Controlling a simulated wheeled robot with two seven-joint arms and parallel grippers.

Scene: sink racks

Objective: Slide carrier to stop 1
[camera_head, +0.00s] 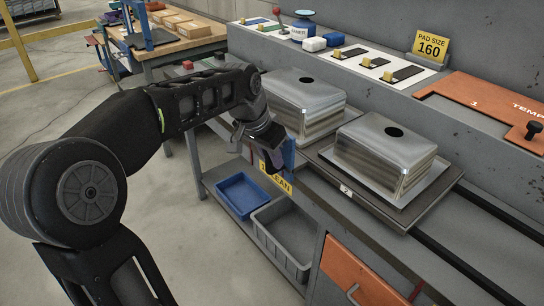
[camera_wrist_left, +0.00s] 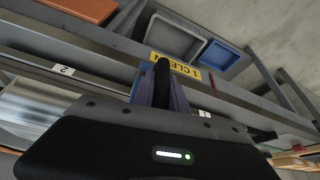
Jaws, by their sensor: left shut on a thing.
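The carrier (camera_head: 408,224) is a flat dark plate on the bench, bearing an upside-down metal sink (camera_head: 385,160) with a dark hole on top. A small "2" label shows at its front edge, and it also shows in the left wrist view (camera_wrist_left: 63,69). My left gripper (camera_head: 279,147) is at the bench's front edge, left of this plate. In the wrist view the left gripper (camera_wrist_left: 162,92) is shut on a dark upright handle (camera_wrist_left: 162,72). Its join to the carrier is hidden. A "1" label (camera_wrist_left: 205,113) sits right of the fingers. My right gripper is not seen.
A second upturned metal sink (camera_head: 305,105) stands behind my left gripper. A yellow "1 CLEAN" sign (camera_wrist_left: 175,66) hangs below the bench edge. A blue bin (camera_head: 243,192) and grey bin (camera_head: 283,235) sit on the lower shelf. Dark rails (camera_head: 450,262) run clear to the right.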

